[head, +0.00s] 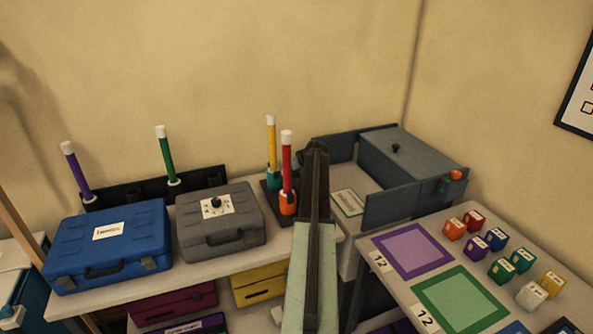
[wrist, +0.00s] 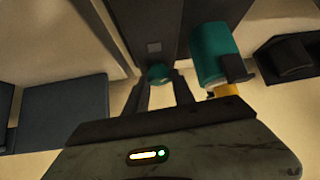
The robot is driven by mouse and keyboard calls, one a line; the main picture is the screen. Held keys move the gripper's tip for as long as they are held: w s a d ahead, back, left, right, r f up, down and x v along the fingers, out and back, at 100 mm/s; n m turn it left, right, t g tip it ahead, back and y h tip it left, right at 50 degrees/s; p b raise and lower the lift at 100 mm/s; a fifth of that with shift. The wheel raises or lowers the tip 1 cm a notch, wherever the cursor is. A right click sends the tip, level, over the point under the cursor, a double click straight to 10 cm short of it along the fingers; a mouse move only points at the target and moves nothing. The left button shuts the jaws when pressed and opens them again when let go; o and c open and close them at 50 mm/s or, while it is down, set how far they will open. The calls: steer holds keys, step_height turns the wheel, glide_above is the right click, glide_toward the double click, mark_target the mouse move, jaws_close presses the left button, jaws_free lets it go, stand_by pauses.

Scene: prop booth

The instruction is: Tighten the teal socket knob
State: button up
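The teal socket (head: 274,180) stands on a dark base at the right of the shelf and holds an upright yellow stick (head: 271,140) with a white cap. In the wrist view the teal socket (wrist: 209,54) shows at upper right, with a bit of the yellow stick (wrist: 228,91) below it. A small round teal knob (wrist: 158,72) lies at the tips of my gripper (wrist: 162,80), with one finger on each side. I cannot tell if the fingers press on it. In the head view my arm hides the gripper tips and the knob.
An orange socket (head: 288,204) with a red stick stands close beside the teal one. A grey case (head: 240,222) and a blue case (head: 130,250) lie to the left. A grey open-fronted box (head: 408,165) stands at right, behind a table with coloured squares and small blocks.

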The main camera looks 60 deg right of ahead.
jaws_close()
steer(key=shift+a+m+g+h, duration=0.15)
steer(key=shift+m+g+h, duration=0.2)
steer(key=shift+m, duration=0.25)
steer(key=shift+m+g+h, duration=0.35)
steer(key=shift+m+h, duration=0.3)
steer(key=shift+m, duration=0.25)
steer(key=o, duration=0.8)
jaws_free()
steer(key=shift+r, duration=0.1)
